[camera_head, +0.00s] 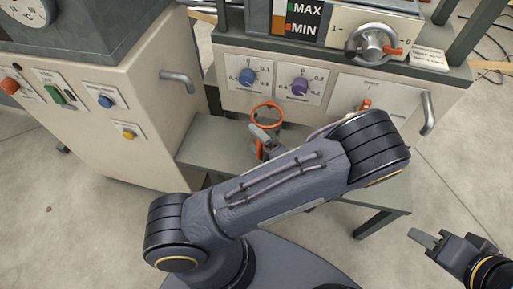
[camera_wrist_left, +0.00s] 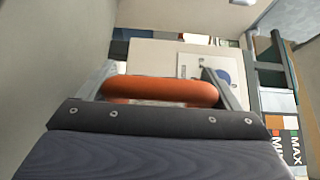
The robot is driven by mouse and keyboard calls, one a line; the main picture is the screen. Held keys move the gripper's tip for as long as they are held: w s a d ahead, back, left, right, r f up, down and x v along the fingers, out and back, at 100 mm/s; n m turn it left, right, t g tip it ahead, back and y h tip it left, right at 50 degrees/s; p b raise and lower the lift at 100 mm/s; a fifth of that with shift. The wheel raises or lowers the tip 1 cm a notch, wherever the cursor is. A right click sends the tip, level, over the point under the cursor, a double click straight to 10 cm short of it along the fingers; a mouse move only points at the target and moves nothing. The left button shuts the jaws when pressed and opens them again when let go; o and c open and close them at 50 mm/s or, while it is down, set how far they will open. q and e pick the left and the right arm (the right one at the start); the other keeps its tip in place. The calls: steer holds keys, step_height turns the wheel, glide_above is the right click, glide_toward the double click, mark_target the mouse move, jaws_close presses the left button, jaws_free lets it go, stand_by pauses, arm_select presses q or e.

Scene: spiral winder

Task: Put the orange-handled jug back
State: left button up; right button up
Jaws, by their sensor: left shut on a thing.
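The orange-handled jug shows in the head view as an orange rim (camera_head: 267,104) in front of the white panel, above the grey shelf (camera_head: 212,152). Its body is mostly hidden or too faint to make out. My left gripper (camera_head: 264,140) is shut on the jug's orange handle, which lies between the two fingers in the left wrist view (camera_wrist_left: 160,91). I cannot tell whether the jug touches the shelf. My right gripper (camera_head: 428,239) is at the lower right, away from the jug, with nothing seen in it; its finger gap is unclear.
The white panel carries a blue knob (camera_head: 248,77), a purple knob (camera_head: 299,87) and a small orange-red valve (camera_head: 366,104). A metal handle (camera_head: 428,113) juts out at right. A white cabinet (camera_head: 130,150) with buttons stands at left. My left arm covers much of the shelf.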

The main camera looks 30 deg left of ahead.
arm_select(q)
step_height(320, 180, down, 3)
steer(key=shift+w+f+b, duration=0.1)
steer(key=shift+f+b, duration=0.05)
steer(key=shift+b, duration=0.25)
